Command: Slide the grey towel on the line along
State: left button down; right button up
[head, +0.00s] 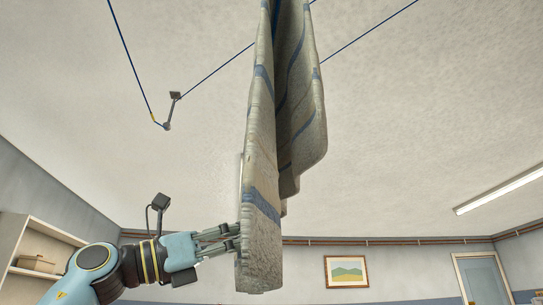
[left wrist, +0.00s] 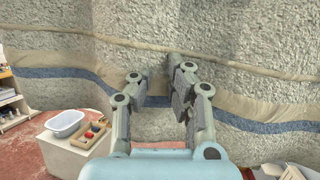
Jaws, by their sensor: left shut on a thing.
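The grey towel (head: 262,150) with blue stripes hangs in long folds in the middle of the head view. Its top runs out of the picture. A thin blue line (head: 215,71) passes behind it at an upward slant. My left gripper (head: 237,236) is at the towel's lower left edge, shut on the cloth. The left wrist view shows the fingers (left wrist: 156,75) against the towel's hem and blue stripe (left wrist: 240,119). The tips are partly lost in the folds. My right gripper is in neither view.
A grey bracket (head: 171,110) hangs under the ceiling on the line. A shelf (head: 35,255) stands at the left. A white basin (left wrist: 64,123) and a wooden tray (left wrist: 90,134) sit on a white-topped stand. A picture (head: 346,271) and a door (head: 482,279) are far back.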

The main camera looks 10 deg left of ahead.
pick_arm(q)
jog(key=shift+w+a+b, duration=0.15)
jog(key=shift+w+a, duration=0.05)
jog(key=shift+w, duration=0.45)
jog(key=shift+w+a+b, duration=0.2)
jog(key=shift+w, duration=0.5)
jog(key=shift+w+a+b, duration=0.15)
jog(key=shift+w+a, duration=0.05)
jog(key=shift+w, duration=0.45)
jog(key=c, duration=1.3)
grip_release()
jog(key=shift+f, duration=0.1)
jog(key=b+v, duration=0.3)
jog(key=v, duration=0.3)
